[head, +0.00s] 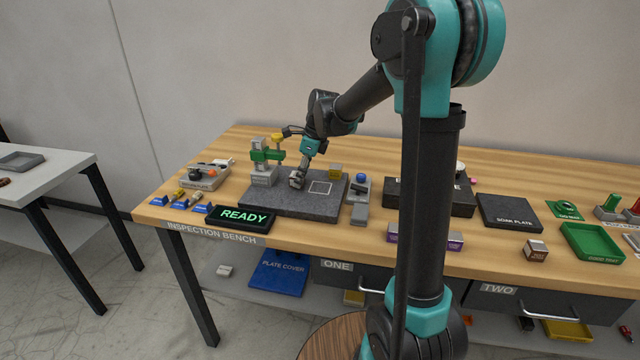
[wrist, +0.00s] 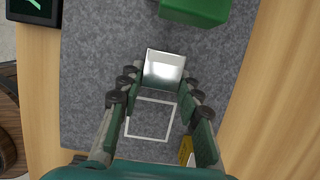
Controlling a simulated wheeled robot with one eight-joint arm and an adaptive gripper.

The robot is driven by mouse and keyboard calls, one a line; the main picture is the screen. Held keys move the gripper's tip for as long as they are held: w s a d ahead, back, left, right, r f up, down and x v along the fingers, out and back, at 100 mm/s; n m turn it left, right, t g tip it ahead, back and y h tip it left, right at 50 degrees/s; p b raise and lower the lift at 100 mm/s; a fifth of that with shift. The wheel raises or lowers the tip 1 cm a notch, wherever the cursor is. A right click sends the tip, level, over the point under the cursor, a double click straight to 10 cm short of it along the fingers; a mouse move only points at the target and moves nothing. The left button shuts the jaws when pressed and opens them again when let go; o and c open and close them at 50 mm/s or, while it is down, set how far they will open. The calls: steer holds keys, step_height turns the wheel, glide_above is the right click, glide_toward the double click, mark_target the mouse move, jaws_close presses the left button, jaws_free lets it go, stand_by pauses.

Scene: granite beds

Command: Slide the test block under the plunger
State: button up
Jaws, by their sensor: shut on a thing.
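The test block (wrist: 165,70), a shiny metal block, lies between my gripper's fingertips (wrist: 157,84) in the wrist view. My gripper is shut on it, low over the dark granite plate (head: 290,207). In the head view my gripper (head: 299,176) is at the plate, just right of the gauge stand (head: 264,178). The stand has a green arm (head: 267,155); its green part (wrist: 195,10) shows ahead of the block in the wrist view. The plunger itself cannot be made out. A white outlined square (wrist: 150,118) on the plate is empty, behind the block.
A yellow block (head: 335,172) stands at the plate's back right. A READY display (head: 245,217) stands at its front left. A grey fixture with a blue ball (head: 361,178) is to its right. A grey tray (head: 203,178) with small parts lies left. The plate's front is clear.

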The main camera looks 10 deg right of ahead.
mark_target(282, 183)
steer(key=shift+w+a, duration=0.3)
steer(key=shift+a, duration=0.55)
steer(key=shift+w+a, duration=0.25)
steer(key=shift+a, duration=0.65)
steer(key=shift+w+a, duration=0.3)
steer(key=shift+a, duration=0.55)
steer(key=o, duration=1)
steer(key=shift+v, duration=3)
